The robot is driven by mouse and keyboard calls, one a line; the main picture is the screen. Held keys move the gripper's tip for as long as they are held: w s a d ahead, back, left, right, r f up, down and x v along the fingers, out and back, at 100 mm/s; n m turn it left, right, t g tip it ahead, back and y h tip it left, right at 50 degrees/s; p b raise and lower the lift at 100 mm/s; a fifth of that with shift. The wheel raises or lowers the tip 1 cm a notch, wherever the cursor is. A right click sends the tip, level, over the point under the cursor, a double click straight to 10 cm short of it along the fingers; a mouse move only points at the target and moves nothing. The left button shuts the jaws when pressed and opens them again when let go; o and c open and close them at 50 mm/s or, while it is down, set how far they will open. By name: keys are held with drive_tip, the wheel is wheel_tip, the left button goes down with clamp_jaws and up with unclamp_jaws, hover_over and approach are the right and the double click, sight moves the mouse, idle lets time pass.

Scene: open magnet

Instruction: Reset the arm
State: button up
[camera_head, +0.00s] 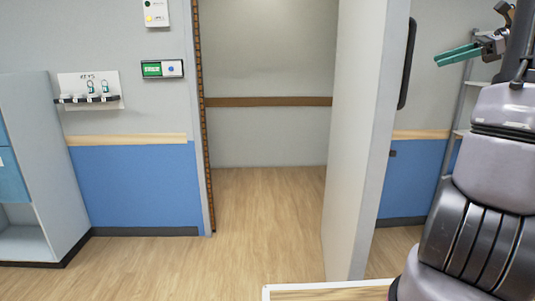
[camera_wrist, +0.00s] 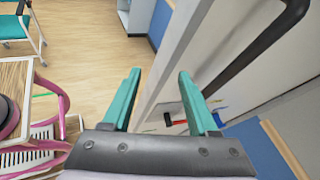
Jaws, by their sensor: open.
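My gripper (camera_head: 446,56) is raised at the upper right of the head view, with its teal fingers pointing left. In the wrist view, the two fingers of my gripper (camera_wrist: 160,76) are spread apart with nothing between them. My arm comes up along the right edge of the head view and is bent, partly cut off by the frame. The white door (camera_head: 362,140) stands open left of my arm, and its dark handle (camera_head: 407,65) is close to the left of my gripper in the picture. The handle (camera_wrist: 262,48) also shows in the wrist view.
The doorway (camera_head: 268,135) is open with clear floor. A table edge (camera_head: 325,288) is at the bottom. The wrist view shows a pink chair (camera_wrist: 68,105) and a teal chair (camera_wrist: 14,27).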

drive_tip(key=s+a+f+n+g+h, duration=0.2)
drive_tip(key=s+a+n, duration=0.2)
drive_tip(key=a, duration=0.5)
drive_tip(key=s+a+f+n+g+h, duration=0.2)
drive_tip(key=s+a+n+h, duration=0.1)
drive_tip(key=a, duration=0.5)
drive_tip(key=s+a+f+n+t+h, duration=0.4)
drive_tip(key=s+a+n, duration=0.4)
drive_tip(key=s+n, duration=0.2)
drive_tip(key=shift+a+f+h, duration=0.15)
drive_tip(key=shift+f+h, duration=0.25)
drive_tip(key=shift+f, duration=0.05)
drive_tip(key=shift+c, duration=0.7)
